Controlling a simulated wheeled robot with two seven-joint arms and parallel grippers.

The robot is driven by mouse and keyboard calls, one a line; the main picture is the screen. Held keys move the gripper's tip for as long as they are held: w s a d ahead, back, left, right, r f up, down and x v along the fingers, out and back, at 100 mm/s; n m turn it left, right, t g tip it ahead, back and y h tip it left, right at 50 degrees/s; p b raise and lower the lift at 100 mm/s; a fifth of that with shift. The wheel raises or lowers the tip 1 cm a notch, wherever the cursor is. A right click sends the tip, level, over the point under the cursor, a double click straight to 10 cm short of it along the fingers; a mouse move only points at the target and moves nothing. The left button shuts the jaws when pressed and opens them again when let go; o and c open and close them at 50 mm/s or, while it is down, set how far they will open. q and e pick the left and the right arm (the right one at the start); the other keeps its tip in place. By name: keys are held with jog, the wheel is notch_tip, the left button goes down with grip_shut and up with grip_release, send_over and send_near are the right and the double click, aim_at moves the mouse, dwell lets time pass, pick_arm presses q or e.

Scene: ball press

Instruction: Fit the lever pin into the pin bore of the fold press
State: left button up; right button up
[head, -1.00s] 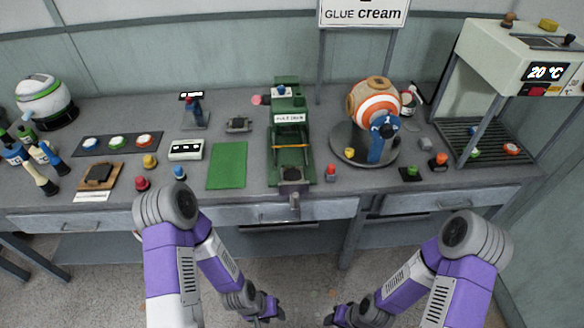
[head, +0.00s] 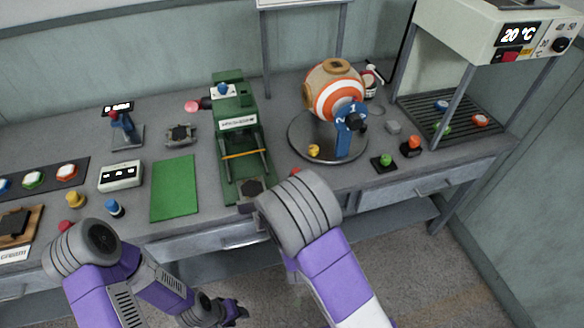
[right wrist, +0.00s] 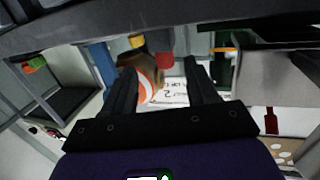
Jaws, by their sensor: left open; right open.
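The green press (head: 237,140), which I take to be the fold press, stands on the bench in the head view, with a white label and an orange bar across its front. A pink-knobbed piece with a dark shaft (head: 193,106) sits at its upper left; it may be the lever pin, but I cannot tell whether it touches the press. The pin bore cannot be made out. My left gripper (head: 237,312) is open and empty, low in front of the bench. My right gripper (right wrist: 163,88) is open in the right wrist view, with nothing between its fingers; my forearm hides it in the head view.
A striped ball (head: 335,92) with a blue clamp rests on a round turntable (head: 294,147) right of the press. A green mat (head: 174,188) and a white box (head: 121,176) lie left. A frame machine reading 20 °C (head: 518,34) stands at the far right.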

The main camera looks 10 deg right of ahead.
aim_at(296, 170)
jog(key=w, duration=0.1)
jog(key=r, duration=0.1)
jog(key=w, duration=0.1)
jog(key=shift+w+d+r+t, duration=0.1)
jog(key=shift+w+r+t, duration=0.15)
jog(key=shift+w+t, duration=0.15)
jog(key=shift+b+x, duration=0.65)
jog(key=shift+x, duration=2.1)
jog(key=shift+s+f, duration=0.1)
jog(key=shift+f, duration=0.05)
jog(key=c, duration=1.1)
